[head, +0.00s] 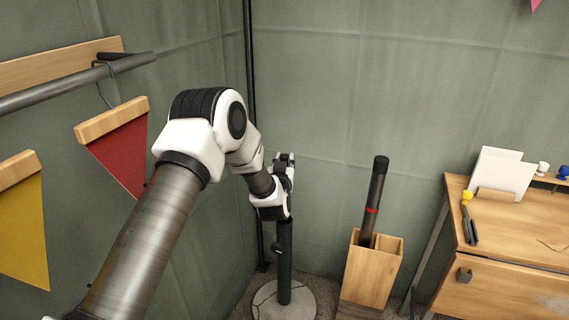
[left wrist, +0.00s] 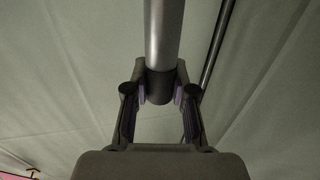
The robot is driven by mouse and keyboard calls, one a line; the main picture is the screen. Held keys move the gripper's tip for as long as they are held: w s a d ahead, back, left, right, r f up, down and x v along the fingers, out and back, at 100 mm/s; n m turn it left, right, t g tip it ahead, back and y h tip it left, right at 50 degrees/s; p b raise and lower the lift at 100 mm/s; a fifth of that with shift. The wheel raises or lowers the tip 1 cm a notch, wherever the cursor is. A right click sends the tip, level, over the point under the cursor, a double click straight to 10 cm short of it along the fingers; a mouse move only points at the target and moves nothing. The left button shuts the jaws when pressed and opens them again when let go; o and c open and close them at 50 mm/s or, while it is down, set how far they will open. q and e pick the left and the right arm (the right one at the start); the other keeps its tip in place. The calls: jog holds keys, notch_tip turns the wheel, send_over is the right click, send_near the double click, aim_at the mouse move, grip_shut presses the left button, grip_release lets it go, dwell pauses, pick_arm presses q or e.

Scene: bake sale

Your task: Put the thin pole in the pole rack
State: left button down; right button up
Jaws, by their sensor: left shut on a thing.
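My left gripper (head: 284,162) is shut on the dark end of a thin grey pole (left wrist: 162,30), seen in the left wrist view between the fingers (left wrist: 160,95). The rest of that pole runs out of the wrist picture, and my wrist hides it in the head view. Below my wrist a dark green upright tube (head: 284,260) with a small knob rises from a round floor base (head: 265,308); I cannot tell how the pole meets it. The wooden pole rack (head: 364,284) stands to the right. A thick black pole with a red band (head: 375,190) leans in it. My right gripper is out of view.
A wooden desk (head: 505,240) with cards and pens stands at the right. A rail (head: 60,90) with red (head: 122,150) and yellow (head: 25,225) pennants is at the left. A thin dark frame pole (head: 250,90) runs up the wall corner behind my gripper.

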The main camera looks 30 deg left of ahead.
pick_arm(q)
jog(key=shift+r+p, duration=0.85)
jog(key=shift+r, duration=0.8)
notch_tip(320, 180, up, 10)
jog(key=p, duration=0.7)
notch_tip(320, 180, up, 10)
jog(key=p, duration=0.7)
send_over(285, 155)
jog(key=shift+s+a, duration=0.1)
notch_tip(285, 155, up, 10)
jog(key=p, duration=0.7)
